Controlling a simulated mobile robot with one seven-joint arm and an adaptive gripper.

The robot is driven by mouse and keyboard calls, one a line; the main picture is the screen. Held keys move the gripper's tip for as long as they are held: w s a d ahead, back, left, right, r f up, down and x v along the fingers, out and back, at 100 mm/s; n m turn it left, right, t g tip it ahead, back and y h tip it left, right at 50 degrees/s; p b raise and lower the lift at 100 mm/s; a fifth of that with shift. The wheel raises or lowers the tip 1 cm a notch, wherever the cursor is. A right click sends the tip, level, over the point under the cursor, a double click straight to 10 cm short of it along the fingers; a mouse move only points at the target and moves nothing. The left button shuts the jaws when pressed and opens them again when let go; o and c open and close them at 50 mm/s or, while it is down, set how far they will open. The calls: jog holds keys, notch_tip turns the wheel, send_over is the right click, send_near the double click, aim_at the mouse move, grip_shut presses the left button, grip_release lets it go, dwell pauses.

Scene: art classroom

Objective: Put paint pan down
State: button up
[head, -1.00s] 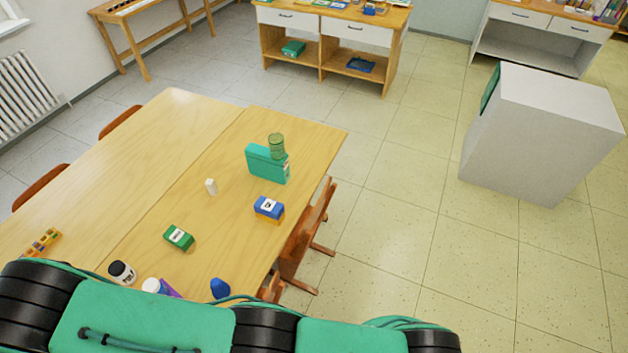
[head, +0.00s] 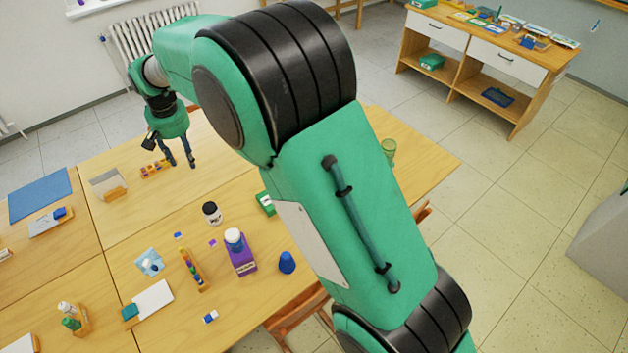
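My gripper (head: 181,162) points down over the far left part of the wooden table (head: 125,235) in the head view. Its two fingertips are some way apart, just right of an orange rack of coloured blocks (head: 154,169). I see no paint pan for certain between the fingers, and the view is too small to tell whether they hold something. I cannot tell whether the fingertips touch the table. My arm hides the right middle of the table.
A black-and-white jar (head: 211,212), a purple box (head: 241,259), a blue cone-like object (head: 287,262) and a second rack of coloured pieces (head: 192,270) stand nearer. A blue mat (head: 40,193) lies at the left. Bare tabletop shows right of the gripper.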

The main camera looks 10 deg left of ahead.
jog(key=w+d+r+m+t, duration=0.1)
jog(key=w+d+r, duration=0.1)
jog(key=d+r, duration=0.6)
jog(key=w+d+r, duration=0.1)
jog(key=d+r, duration=0.4)
jog(key=d, duration=0.6)
jog(key=s+d+r+m+t, duration=0.1)
jog(key=s+d+r, duration=0.25)
jog(key=d, duration=0.55)
jog(key=s+d+r+m, duration=0.15)
jog(key=d+r, duration=0.25)
jog(key=d, duration=0.5)
jog(key=s+d+r+t, duration=0.1)
jog(key=s+d+r, duration=0.25)
jog(key=d, duration=0.65)
jog(key=s+d+f+m+t+h, duration=0.1)
jog(key=s+d+f+m, duration=0.2)
jog(key=s+d, duration=1.6)
jog(key=s+f, duration=0.1)
jog(key=s, duration=0.1)
jog(key=shift+s+d+f+t, duration=0.2)
jog(key=shift+s+d+t, duration=0.05)
jog(key=shift+s+t, duration=0.15)
notch_tip(320, 180, down, 9)
jog(key=b, duration=0.9)
